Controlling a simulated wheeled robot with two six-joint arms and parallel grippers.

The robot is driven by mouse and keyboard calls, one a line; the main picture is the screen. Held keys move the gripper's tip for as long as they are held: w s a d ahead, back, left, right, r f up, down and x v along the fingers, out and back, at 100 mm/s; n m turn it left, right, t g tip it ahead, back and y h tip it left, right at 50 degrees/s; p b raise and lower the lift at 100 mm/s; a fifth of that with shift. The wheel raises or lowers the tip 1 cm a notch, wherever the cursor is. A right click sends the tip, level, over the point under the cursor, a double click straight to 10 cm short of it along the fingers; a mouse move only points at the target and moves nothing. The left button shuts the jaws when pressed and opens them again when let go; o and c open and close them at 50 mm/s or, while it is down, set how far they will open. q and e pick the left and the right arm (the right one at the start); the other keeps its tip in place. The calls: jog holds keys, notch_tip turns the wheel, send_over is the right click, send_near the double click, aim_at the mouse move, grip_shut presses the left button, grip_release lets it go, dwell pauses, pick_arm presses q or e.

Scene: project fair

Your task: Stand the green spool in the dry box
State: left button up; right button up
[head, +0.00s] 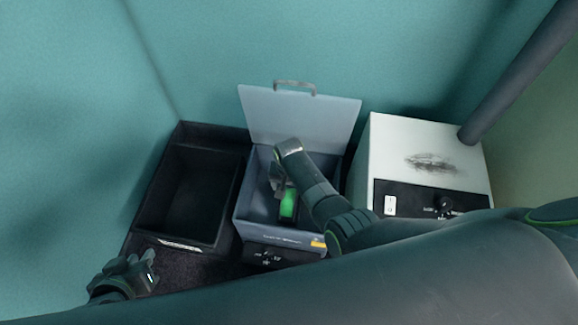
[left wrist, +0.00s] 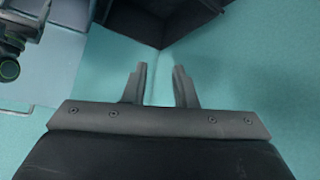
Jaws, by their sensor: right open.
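The dry box (head: 240,215) is a grey-blue box with its lid (head: 300,112) swung up and open at the back. The green spool (head: 288,205) is inside it, near the middle, partly hidden by my right gripper and wrist. My right gripper (head: 278,182) reaches down into the box from the right, its jaws open close beside the spool. Whether the spool touches the fingers or stands fully upright is not clear. My left gripper (head: 146,264) is empty at the lower left, with its fingers apart in the left wrist view (left wrist: 160,88).
A black open bin (head: 190,238) stands directly left of the dry box and looks empty. A white appliance (head: 425,150) with a black control panel and a dark smudge on top stands to the right. Teal walls close in behind and at left.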

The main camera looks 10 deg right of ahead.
pick_arm(q)
jog(key=s+d+f+g+h+p, duration=0.1)
jog(key=s+f+g+p, duration=0.1)
jog(key=s+f+g, duration=0.4)
pick_arm(e)
notch_tip(320, 180, up, 3)
jog(key=shift+f, duration=0.15)
pick_arm(q)
jog(key=s+a+f+y+p, duration=0.1)
jog(key=s+f+p, duration=0.1)
jog(key=f+p, duration=0.2)
jog(key=s+a+f+g+p, duration=0.1)
jog(key=s+a+f+p, duration=0.1)
jog(key=f, duration=0.6)
jog(key=shift+s+a+f+y+p, duration=0.35)
jog(key=shift+s+p, duration=0.45)
jog(key=shift+p, duration=0.5)
pick_arm(e)
notch_tip(320, 180, up, 8)
jog(key=shift+f, duration=0.25)
pick_arm(q)
jog(key=shift+r, duration=0.1)
jog(key=shift+s, duration=0.1)
